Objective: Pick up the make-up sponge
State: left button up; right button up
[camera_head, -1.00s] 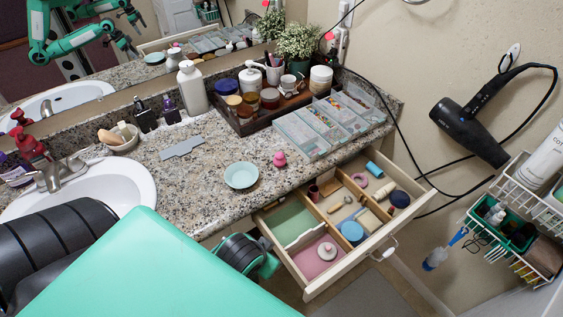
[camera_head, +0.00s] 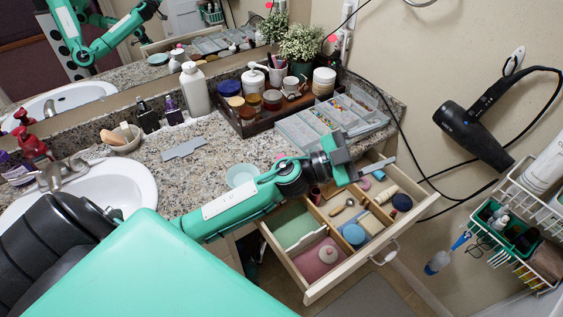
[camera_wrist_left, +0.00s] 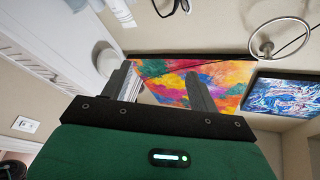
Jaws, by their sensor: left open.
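The make-up sponge, a small pink rounded shape on the counter in the earlier head view, is now almost wholly hidden behind my left forearm and wrist. My left gripper (camera_head: 371,154) is above the counter's front edge and the back of the open drawer, pointing to the right. In the left wrist view my gripper (camera_wrist_left: 157,76) has its two fingers apart with nothing between them. That view faces a wall, and no sponge shows in it. My right gripper is not in view.
The open drawer (camera_head: 343,274) holds several small items in compartments. A pale green dish (camera_head: 240,174) sits beside my left arm. Clear organizer boxes (camera_head: 297,132) and a dark tray of jars (camera_head: 247,128) stand behind. A hair dryer (camera_head: 474,122) hangs on the right wall.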

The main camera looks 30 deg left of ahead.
pick_arm(q)
jog(key=d+m+g+h, duration=0.2)
jog(key=d+m+g, duration=0.1)
jog(key=m+g, duration=0.35)
jog(key=n+g+y, duration=0.4)
jog(key=g+y, duration=0.5)
jog(key=y, duration=0.9)
send_over(281, 155)
notch_tip(281, 155, down, 9)
notch_tip(281, 155, down, 7)
jog(key=shift+s+r, duration=0.15)
notch_tip(281, 155, down, 5)
jog(key=shift+r+p, duration=0.15)
jog(key=shift+p, duration=0.5)
jog(key=shift+f, duration=0.55)
jog(key=c, duration=1)
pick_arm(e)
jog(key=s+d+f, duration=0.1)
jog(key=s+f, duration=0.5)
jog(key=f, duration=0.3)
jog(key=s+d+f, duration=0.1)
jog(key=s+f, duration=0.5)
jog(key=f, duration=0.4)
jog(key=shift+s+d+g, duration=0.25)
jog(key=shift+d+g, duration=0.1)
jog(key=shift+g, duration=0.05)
